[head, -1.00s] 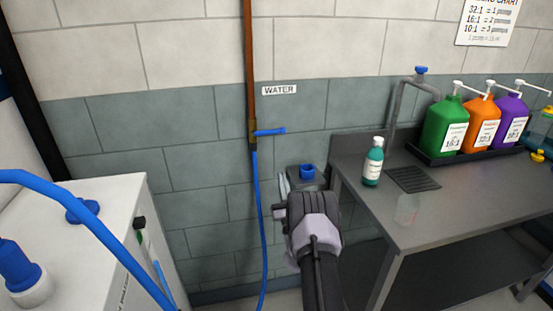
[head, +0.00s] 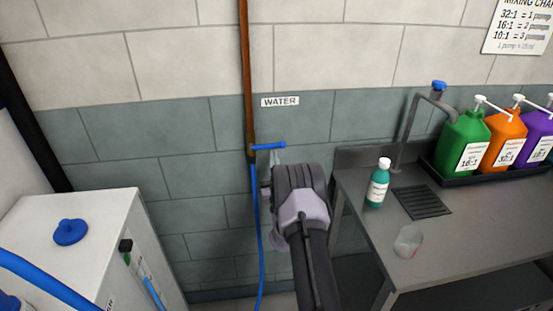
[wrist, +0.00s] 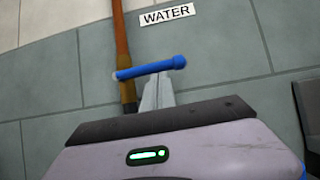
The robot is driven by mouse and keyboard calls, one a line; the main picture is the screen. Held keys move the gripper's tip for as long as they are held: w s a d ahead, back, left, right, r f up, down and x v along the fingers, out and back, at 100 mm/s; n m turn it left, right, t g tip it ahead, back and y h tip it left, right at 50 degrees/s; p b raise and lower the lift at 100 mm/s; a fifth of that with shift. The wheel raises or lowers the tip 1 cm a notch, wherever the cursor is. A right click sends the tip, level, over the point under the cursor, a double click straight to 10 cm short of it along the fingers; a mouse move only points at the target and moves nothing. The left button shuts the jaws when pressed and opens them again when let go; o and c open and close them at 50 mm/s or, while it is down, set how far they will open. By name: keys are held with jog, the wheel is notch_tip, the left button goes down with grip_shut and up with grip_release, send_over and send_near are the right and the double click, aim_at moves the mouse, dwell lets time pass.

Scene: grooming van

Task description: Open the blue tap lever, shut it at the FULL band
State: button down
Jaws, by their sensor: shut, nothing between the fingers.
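The blue tap lever (head: 268,146) sticks out level to the right from the copper pipe (head: 247,75), across the pipe's line. It also shows in the wrist view (wrist: 150,68). My gripper (head: 275,157) is shut and empty, its fingertips pointing up just under the lever's right half. In the wrist view the fingertips (wrist: 158,88) end at or just behind the lever's lower edge; I cannot tell if they touch. The white tank (head: 80,215) stands at the left with a sight tube (head: 153,292) on its side. No FULL band is readable.
A blue hose (head: 257,225) hangs from the tap. On the right, a steel bench (head: 450,255) carries a teal bottle (head: 378,183), a clear cup (head: 408,241) and coloured pump jugs (head: 463,145). A WATER sign (head: 280,101) is above the lever.

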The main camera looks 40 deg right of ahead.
jog(key=shift+s+d+r+n+t+y, duration=0.1)
jog(key=shift+r+n+t+y, duration=0.1)
jog(key=shift+n+y, duration=0.25)
jog(key=shift+r+n+t+y, duration=0.1)
jog(key=shift+n+t+y, duration=0.1)
jog(key=shift+n+y, duration=0.25)
notch_tip(320, 180, up, 4)
jog(key=n+y, duration=0.2)
jog(key=n, duration=0.1)
jog(key=n+y, duration=0.3)
jog(key=n, duration=0.1)
jog(key=n+y+b, duration=0.1)
jog(key=n+y, duration=0.1)
jog(key=n, duration=0.2)
jog(key=shift+s+d+r+t+y, duration=0.15)
jog(key=shift+r+t+y, duration=0.1)
jog(key=shift+t+y, duration=0.15)
jog(key=shift+a+r+n+g+y, duration=0.15)
jog(key=shift+r+n+y, duration=0.15)
jog(key=shift+n, duration=0.45)
jog(key=shift+a+r+n+g+y, duration=0.15)
jog(key=shift+n+y, duration=0.15)
jog(key=shift+n, duration=0.45)
jog(key=shift+w, duration=0.2)
jog(key=shift+d, duration=0.1)
jog(key=b, duration=0.2)
send_near(276, 145)
jog(key=s, duration=0.3)
jog(key=shift+s+d+f, duration=0.2)
